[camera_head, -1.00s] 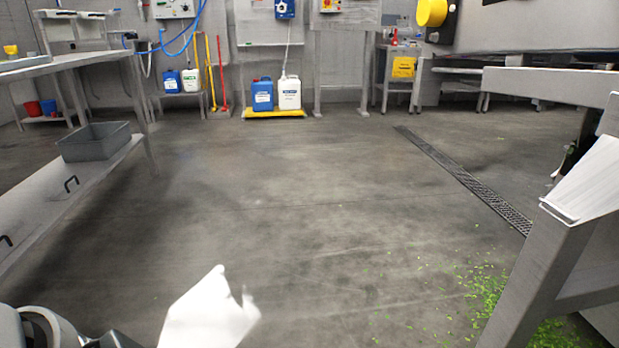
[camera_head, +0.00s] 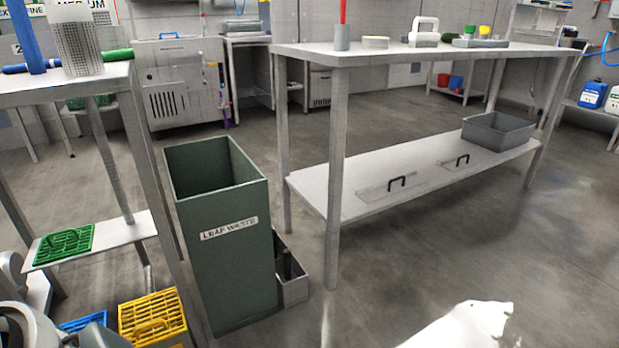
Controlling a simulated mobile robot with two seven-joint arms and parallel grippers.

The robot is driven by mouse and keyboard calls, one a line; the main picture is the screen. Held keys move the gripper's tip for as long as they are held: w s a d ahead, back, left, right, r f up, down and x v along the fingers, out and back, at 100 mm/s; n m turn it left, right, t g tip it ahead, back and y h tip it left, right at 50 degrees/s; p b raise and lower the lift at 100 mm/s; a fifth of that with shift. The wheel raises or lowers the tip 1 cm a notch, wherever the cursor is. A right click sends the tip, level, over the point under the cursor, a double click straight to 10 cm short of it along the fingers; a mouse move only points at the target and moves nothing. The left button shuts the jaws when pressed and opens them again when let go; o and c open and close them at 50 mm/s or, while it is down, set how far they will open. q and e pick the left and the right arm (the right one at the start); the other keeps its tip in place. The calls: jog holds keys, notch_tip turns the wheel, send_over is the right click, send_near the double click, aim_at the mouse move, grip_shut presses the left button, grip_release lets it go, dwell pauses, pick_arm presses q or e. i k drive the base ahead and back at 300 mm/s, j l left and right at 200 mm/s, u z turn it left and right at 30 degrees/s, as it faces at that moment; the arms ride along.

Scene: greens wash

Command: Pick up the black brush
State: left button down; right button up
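I cannot make out a black brush for certain. A dark upright object (camera_head: 288,264) stands in a small grey bin (camera_head: 294,291) beside the leaf waste bin; it is too small and shaded to identify. Small items, some green and grey (camera_head: 480,42), lie on the steel table (camera_head: 420,55), and none is clearly a black brush. Neither gripper's fingers show. Grey parts of my arm show at the lower left, and a white part of mine shows at the bottom right.
The tall green leaf waste bin (camera_head: 222,265) stands between two tables. The table's lower shelf (camera_head: 350,205) holds a grey tub (camera_head: 497,132) and two black-handled lids. The floor at right is clear.

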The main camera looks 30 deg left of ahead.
aim_at(289, 276)
jog(key=u, duration=1.1)
